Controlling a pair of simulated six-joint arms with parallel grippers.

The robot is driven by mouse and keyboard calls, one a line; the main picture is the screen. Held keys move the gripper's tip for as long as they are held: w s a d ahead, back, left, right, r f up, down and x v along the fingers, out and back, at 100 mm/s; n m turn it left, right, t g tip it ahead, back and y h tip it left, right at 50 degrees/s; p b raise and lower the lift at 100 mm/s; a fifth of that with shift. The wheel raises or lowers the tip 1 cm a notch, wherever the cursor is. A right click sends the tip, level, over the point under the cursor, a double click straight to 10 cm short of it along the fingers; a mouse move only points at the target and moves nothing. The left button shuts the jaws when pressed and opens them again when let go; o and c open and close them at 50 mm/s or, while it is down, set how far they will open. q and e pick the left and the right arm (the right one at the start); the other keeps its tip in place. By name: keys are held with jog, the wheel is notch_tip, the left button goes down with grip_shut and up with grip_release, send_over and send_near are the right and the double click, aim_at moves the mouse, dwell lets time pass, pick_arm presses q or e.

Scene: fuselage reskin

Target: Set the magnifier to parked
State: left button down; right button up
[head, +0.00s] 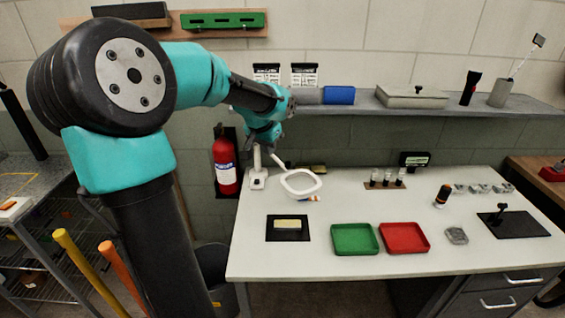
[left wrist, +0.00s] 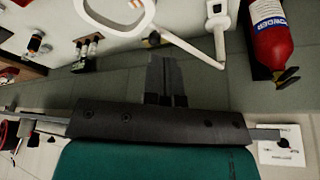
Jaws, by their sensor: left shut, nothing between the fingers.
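The magnifier (head: 301,194) is white, with a rounded square frame on a jointed arm. Its base (head: 257,180) stands at the back left of the bench, and the frame hangs to the right of it over the bench. In the left wrist view the frame (left wrist: 116,27) is at the top, partly cut off, and the bent arm (left wrist: 192,49) runs to the upright post (left wrist: 219,30). My left gripper (head: 277,143) is above and behind the magnifier, near the wall. Its fingers (left wrist: 165,72) are together, empty, and look apart from the magnifier arm. My right gripper is out of view.
A red fire extinguisher (head: 226,165) hangs left of the bench. A wall shelf (head: 365,106) runs above the back edge. A green tray (head: 354,239), a red tray (head: 404,238) and a black mat (head: 287,236) lie in front. Small vials (head: 386,178) stand at the back.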

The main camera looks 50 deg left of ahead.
pick_arm(q)
jog(key=w+a+f, duration=0.2)
jog(key=w+f, duration=0.5)
jog(key=f, duration=0.2)
jog(key=shift+a+f, duration=0.3)
jog(key=shift+a, duration=0.05)
jog(key=shift+w, duration=0.15)
dwell(0.4)
